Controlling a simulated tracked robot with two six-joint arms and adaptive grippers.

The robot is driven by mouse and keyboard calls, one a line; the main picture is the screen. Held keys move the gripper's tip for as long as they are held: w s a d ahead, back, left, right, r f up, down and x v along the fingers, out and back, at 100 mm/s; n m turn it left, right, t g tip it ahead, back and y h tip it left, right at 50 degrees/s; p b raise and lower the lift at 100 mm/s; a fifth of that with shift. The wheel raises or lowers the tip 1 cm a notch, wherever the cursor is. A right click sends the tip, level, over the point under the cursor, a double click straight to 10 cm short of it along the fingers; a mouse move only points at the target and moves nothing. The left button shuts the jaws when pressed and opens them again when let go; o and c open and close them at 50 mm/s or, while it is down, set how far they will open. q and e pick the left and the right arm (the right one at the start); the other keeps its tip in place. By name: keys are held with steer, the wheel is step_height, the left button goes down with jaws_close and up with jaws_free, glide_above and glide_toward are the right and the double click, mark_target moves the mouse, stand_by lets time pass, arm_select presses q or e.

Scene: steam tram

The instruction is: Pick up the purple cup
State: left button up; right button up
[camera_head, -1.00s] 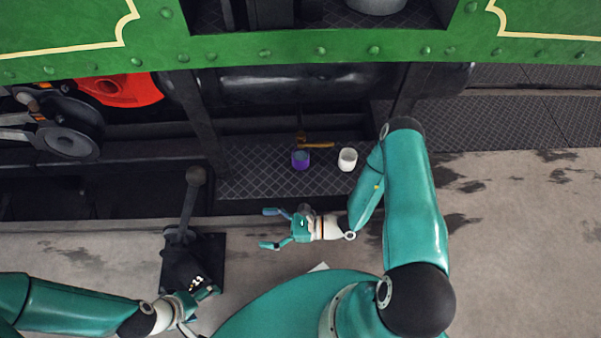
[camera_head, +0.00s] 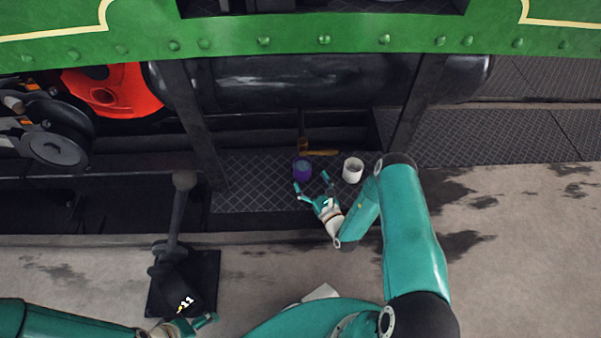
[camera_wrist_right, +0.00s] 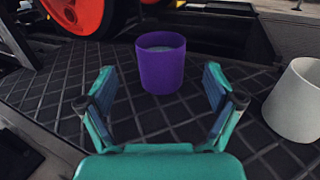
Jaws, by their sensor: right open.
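The purple cup (camera_head: 302,169) stands upright on the dark diamond-patterned step (camera_head: 250,185) below the green side panel. In the right wrist view the purple cup (camera_wrist_right: 161,65) is straight ahead, just beyond the fingertips and centred between them. My right gripper (camera_head: 312,183) is open and empty, with its fingers pointing at the cup. Both fingers of my right gripper (camera_wrist_right: 162,88) show spread apart in the wrist view. My left gripper (camera_head: 198,324) is low at the left, by the lever's base, partly cut off by the bottom edge; its opening is unclear.
A white cup (camera_head: 352,170) stands close to the right of the purple one. A brown hammer-like tool (camera_head: 318,152) lies behind the cups. A black lever (camera_head: 176,215) rises at the left. Dark posts flank the step, and the green panel (camera_head: 290,35) overhangs behind.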

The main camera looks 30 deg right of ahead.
mark_target(306, 173)
steer(key=shift+w+d, duration=0.1)
steer(key=shift+w, duration=0.6)
steer(key=w, duration=0.1)
steer(key=w+b, duration=0.1)
steer(key=w, duration=0.1)
steer(key=w+b, duration=0.1)
steer(key=shift+w+d+f, duration=0.25)
steer(key=shift+w+d, duration=0.1)
steer(key=shift+d, duration=0.05)
steer(key=shift+w+r, duration=0.1)
steer(key=shift+w, duration=0.1)
steer(key=c, duration=1.3)
